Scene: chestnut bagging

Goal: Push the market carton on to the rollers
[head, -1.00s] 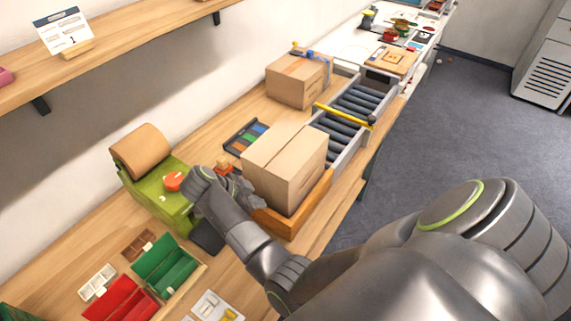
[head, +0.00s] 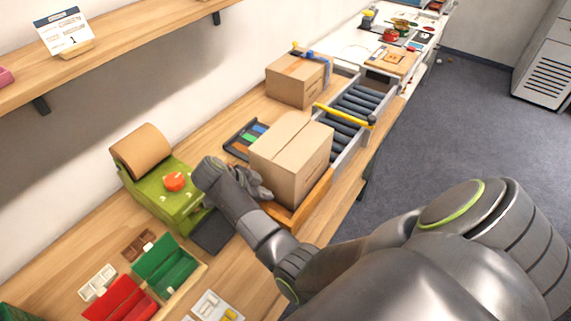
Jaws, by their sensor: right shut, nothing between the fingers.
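The market carton (head: 297,163) is a closed cardboard box. It stands upright on a wooden board with an orange-brown edge (head: 310,205), close before the rollers (head: 350,116). My right gripper (head: 262,188) is shut and empty, at the carton's near left side; it seems to touch the carton, but the contact is partly hidden. The grey rollers lie between pale side rails, with a yellow bar (head: 343,115) across them. My left gripper is not in view.
A second carton (head: 297,80) with a blue strap stands left of the rollers. A black tray with coloured pieces (head: 245,138) lies beside the carton. A green paper-roll dispenser (head: 165,190) and red and green bins (head: 125,300) are at left. Beyond the rollers is a cluttered white table.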

